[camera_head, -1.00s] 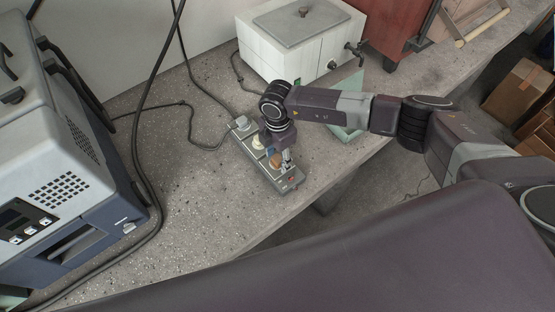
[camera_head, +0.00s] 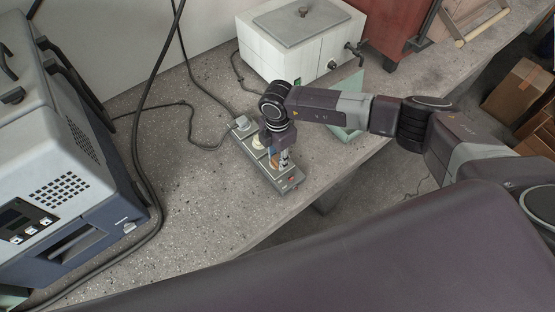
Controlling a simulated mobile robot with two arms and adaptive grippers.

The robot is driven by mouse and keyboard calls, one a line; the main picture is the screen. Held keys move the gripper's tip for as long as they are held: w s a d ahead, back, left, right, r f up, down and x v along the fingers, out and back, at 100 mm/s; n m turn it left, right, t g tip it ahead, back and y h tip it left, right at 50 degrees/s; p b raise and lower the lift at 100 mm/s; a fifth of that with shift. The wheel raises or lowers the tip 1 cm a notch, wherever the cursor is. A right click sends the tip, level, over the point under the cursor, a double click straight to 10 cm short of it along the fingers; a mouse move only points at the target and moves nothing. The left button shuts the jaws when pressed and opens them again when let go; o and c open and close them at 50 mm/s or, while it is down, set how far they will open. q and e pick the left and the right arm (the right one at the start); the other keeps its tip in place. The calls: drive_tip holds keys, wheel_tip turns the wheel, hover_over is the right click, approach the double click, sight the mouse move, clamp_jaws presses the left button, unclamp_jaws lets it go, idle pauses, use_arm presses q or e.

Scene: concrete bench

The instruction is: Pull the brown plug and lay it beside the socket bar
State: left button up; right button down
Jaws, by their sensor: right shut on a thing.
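A bit of blue shows beside the fingers. My left gripper is not in view.
A white water bath (camera_head: 300,50) stands behind the bar, with a pale green tray (camera_head: 349,133) in front of it. A grey-blue machine (camera_head: 70,170) fills the left. Black cables cross the bench. Bare bench (camera_head: 195,210) lies left of the bar.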

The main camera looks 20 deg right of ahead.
sight(277, 158)
drive_tip(key=shift+r, duration=0.2)
drive_tip(key=shift+r+p, duration=2.55)
drive_tip(key=shift+r, duration=0.3)
